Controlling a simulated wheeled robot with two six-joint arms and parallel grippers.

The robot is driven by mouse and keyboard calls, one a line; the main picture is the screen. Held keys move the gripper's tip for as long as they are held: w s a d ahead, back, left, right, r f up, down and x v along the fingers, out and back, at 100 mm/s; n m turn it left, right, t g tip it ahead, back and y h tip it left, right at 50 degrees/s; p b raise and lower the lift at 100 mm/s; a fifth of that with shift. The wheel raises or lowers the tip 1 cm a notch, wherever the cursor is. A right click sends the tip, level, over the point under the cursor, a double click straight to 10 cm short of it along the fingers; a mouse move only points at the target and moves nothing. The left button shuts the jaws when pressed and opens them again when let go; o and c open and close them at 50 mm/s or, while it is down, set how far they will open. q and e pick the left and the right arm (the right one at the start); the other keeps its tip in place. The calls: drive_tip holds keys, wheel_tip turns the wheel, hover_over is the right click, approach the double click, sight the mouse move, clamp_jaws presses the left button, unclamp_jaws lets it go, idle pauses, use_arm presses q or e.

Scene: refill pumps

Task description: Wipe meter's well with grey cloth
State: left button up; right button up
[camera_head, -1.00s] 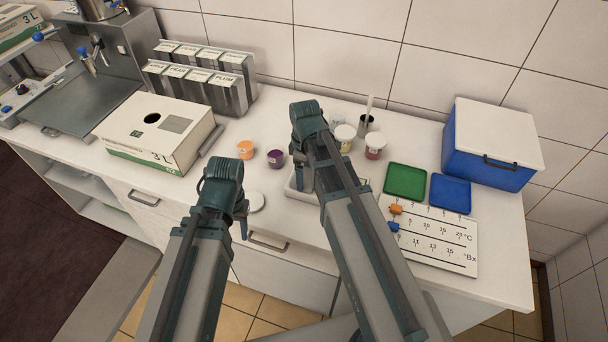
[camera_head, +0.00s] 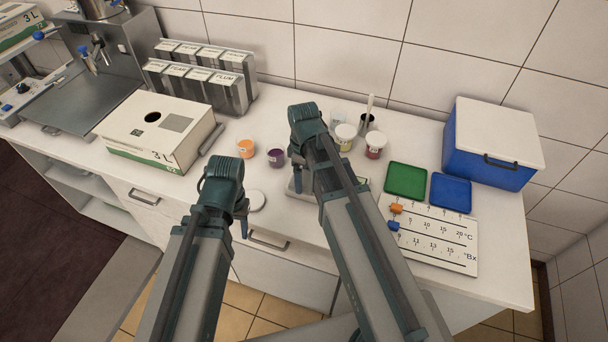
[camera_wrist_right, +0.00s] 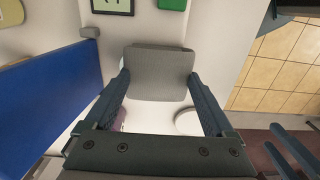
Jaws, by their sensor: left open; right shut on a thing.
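My right gripper (camera_wrist_right: 159,80) is shut on the grey cloth (camera_wrist_right: 160,62), a flat grey pad spanning its two fingertips in the right wrist view. The cloth is over the white body of the meter (camera_wrist_right: 145,25), whose display (camera_wrist_right: 112,5) and a green patch (camera_wrist_right: 172,4) show at the top edge. The well is not visible; the cloth seems to cover that part, and I cannot tell whether it touches. In the head view my right arm hides most of the meter. My left gripper (camera_head: 243,226) is open and empty near the counter's front edge.
An orange cup (camera_head: 246,148), a purple cup (camera_head: 276,157) and a white lid (camera_head: 256,200) are left of the meter. Lidded jars (camera_head: 345,138) stand behind it. Green (camera_head: 405,180) and blue (camera_head: 450,192) trays and a scale board (camera_head: 430,238) lie to the right.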

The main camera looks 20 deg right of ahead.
sight(305, 176)
drive_tip(key=shift+w+d, duration=0.1)
drive_tip(key=shift+w, duration=0.05)
drive_tip(key=shift+w+d, duration=0.2)
drive_tip(key=shift+w, duration=0.1)
drive_tip(key=shift+w, duration=0.1)
wheel_tip(305, 176, up, 8)
drive_tip(key=p, duration=0.8)
drive_tip(key=shift+r, duration=0.1)
idle(0.3)
